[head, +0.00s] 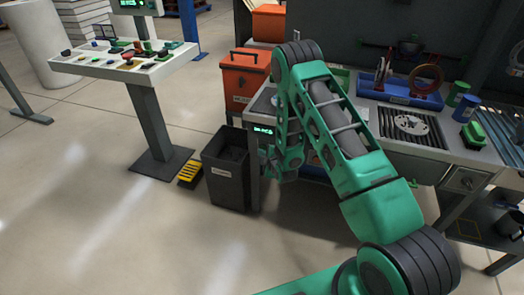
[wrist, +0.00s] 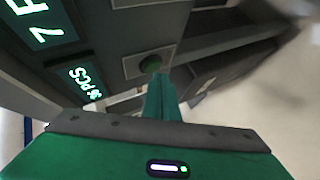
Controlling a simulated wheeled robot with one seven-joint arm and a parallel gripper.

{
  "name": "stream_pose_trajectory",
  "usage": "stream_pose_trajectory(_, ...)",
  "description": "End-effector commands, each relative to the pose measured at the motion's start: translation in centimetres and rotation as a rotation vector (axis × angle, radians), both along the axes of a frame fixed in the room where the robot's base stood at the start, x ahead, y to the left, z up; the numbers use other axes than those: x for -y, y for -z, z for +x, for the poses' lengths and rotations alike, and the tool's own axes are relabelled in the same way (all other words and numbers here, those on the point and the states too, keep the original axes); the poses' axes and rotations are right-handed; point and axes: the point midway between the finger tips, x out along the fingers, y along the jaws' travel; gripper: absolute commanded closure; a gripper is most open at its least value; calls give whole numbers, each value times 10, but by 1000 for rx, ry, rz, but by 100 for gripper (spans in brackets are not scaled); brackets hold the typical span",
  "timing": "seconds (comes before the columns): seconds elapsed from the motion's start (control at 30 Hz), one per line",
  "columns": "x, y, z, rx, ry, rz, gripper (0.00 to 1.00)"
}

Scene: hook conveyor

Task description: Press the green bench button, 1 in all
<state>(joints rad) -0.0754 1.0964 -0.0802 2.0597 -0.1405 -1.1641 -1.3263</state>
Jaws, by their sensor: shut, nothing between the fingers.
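The green bench button (wrist: 150,64) shows in the wrist view as a dark green round cap on a grey plate. My gripper (wrist: 160,84) is shut and empty, its fingertips just in front of the button's lower edge in that view. I cannot tell whether they touch it. In the head view my gripper (head: 286,168) is low at the left front end of the bench (head: 252,180). The button cannot be made out there behind my arm.
A lit display (wrist: 45,25) is on the bench front, left of the button. A dark bin (head: 227,188) stands close left of my gripper. A console (head: 125,62) with several buttons and an orange crate (head: 243,78) are farther back. Open floor lies in front.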

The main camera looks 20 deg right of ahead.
Motion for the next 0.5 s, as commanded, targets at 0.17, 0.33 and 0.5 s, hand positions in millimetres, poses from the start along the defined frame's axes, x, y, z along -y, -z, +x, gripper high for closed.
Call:
stream_pose_trajectory(0.17,1,0,1,0,0,0,100)
stream_pose_trajectory(0.33,2,0,2,0,0,0,100)
stream_pose_trajectory(0.5,2,0,4,0,0,1,100)
